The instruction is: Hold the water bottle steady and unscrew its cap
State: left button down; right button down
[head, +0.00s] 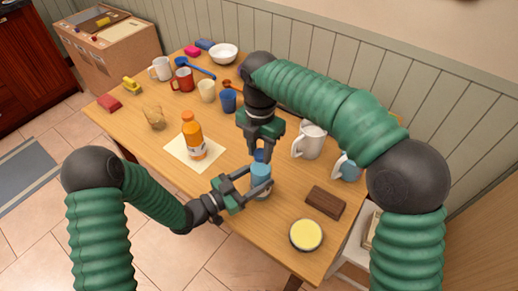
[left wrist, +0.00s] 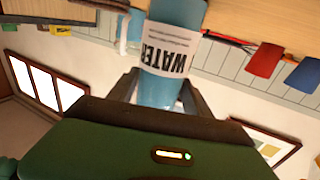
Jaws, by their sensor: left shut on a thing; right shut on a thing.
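The water bottle (head: 261,175) is light blue and stands near the front edge of the wooden table. In the left wrist view the bottle (left wrist: 168,62) shows a white label reading "WATER". My left gripper (head: 252,184) is shut around the bottle's body from the left. My right gripper (head: 261,149) points down from above and is shut on the dark blue cap (head: 260,156) at the bottle's top. The fingers partly hide the cap, so I cannot tell whether it is still joined to the bottle.
An orange bottle (head: 193,137) stands on a cream mat (head: 176,151) left of the water bottle. A brown block (head: 325,202) and a yellow-topped round tin (head: 306,235) lie to the right. A white pitcher (head: 309,142) and several mugs stand farther back.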

aim_at(260, 154)
jog(key=shift+s+a, duration=0.1)
dwell(0.6)
jog(key=shift+r, duration=0.25)
pick_arm(q)
jog(key=shift+w, duration=0.1)
pick_arm(e)
jog(key=shift+r, duration=0.9)
jog(key=shift+r, duration=2)
pick_arm(q)
jog(key=shift+c, duration=1.9)
grip_release()
